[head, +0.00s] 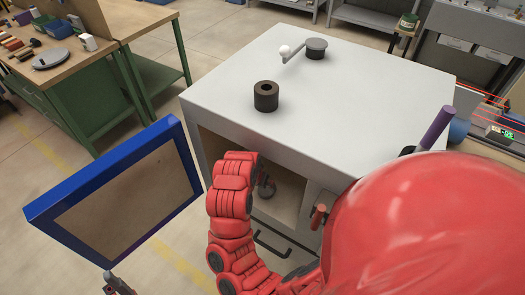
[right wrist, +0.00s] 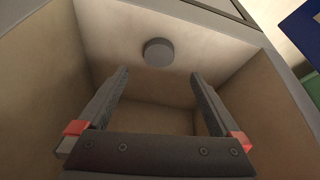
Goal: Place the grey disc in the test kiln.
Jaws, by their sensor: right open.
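The test kiln (head: 205,140) is a pale grey box, its blue-framed door (head: 55,205) swung open to the left. My right arm reaches into its front opening, and the arm largely hides the chamber in the head view. In the right wrist view my right gripper (right wrist: 159,77) is open and empty inside the tan-walled chamber. The grey disc (right wrist: 158,52) rests against a pale chamber surface just beyond the fingertips, apart from both fingers. What seems to be my left gripper (head: 118,286) shows only partly, below the door; its jaws cannot be made out.
A dark hollow cylinder (head: 266,96) and a grey round-topped piece with a white-knobbed handle (head: 315,47) stand on the kiln top. A wooden bench (head: 75,75) stands at the far left. The open door stands close to my right arm. Floor is clear beyond it.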

